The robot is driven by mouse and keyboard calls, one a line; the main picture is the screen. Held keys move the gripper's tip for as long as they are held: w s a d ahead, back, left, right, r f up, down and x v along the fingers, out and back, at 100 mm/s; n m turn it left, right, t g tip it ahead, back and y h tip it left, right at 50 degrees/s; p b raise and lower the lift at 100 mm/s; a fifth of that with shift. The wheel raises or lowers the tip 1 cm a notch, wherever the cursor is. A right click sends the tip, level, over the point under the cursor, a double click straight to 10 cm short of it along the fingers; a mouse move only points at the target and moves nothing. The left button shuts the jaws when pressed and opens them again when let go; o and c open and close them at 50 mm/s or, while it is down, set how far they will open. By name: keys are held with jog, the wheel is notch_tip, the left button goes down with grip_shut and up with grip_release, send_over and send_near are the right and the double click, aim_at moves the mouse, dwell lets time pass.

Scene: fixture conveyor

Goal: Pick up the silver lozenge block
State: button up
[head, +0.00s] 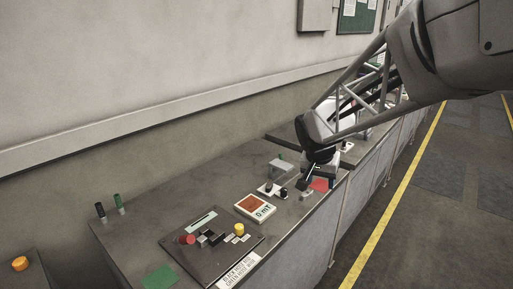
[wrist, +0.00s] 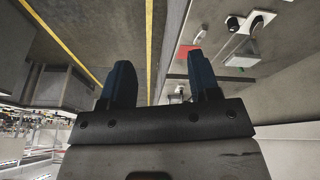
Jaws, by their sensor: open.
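A small silver-grey piece (head: 306,195), which looks like the silver lozenge block, lies on the bench top near its front edge. A small pale piece (wrist: 180,90) that may be the same block shows in the wrist view, partly beside the right finger; its shape is too small to make out. My gripper (head: 314,179) is over the bench near a red patch, close to the silver piece. In the wrist view my gripper (wrist: 160,68) has its two dark fingers wide apart with nothing held between them.
A dark panel (head: 193,259) with coloured buttons is at the near end. The bench front drops to a floor with a yellow line (head: 398,188).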

jog(key=w+d+f+m, duration=0.15)
jog(key=w+f, duration=0.45)
jog(key=w, duration=0.6)
jog(key=m+h, duration=0.1)
jog(key=m, duration=0.2)
send_near(307, 192)
jog(key=shift+d+f+n, duration=0.25)
jog(key=shift+d+f, duration=0.05)
jog(key=shift+f, duration=0.15)
jog(key=shift+w+f, duration=0.15)
jog(key=shift+f, duration=0.05)
jog(key=shift+f, duration=0.1)
jog(key=shift+x, duration=1.2)
jog(key=shift+d, duration=0.1)
jog(key=shift+x, duration=2.55)
